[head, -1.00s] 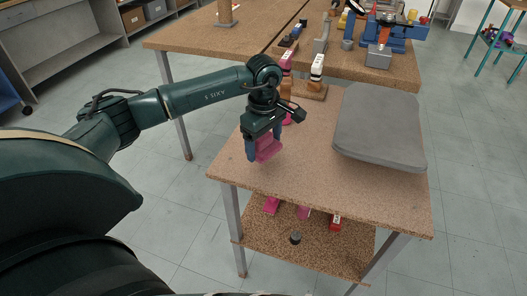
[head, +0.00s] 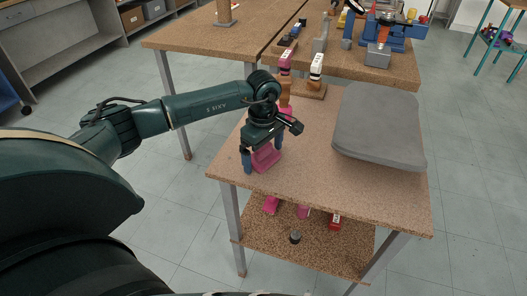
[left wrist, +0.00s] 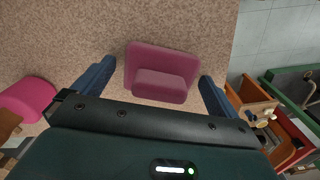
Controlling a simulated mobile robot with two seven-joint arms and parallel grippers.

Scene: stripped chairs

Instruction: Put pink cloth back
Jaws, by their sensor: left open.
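The pink cloth (head: 266,159), a folded dark-pink piece, is on the wooden table top (head: 300,185) near its left edge. In the left wrist view the cloth (left wrist: 160,70) has a broad flat part and a thicker raised fold. My left gripper (head: 262,156) is over it with its blue fingers open, one on each side. The left wrist view shows a gap between the cloth and each finger (left wrist: 156,85). The gripper body hides part of the cloth in the head view. My right gripper is not in view.
A grey cushion (head: 380,125) lies on the right of the table. A brighter pink object (left wrist: 28,98) is close by on the left in the wrist view. Pink and red items (head: 303,212) lie on the lower shelf. The table's front is clear.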

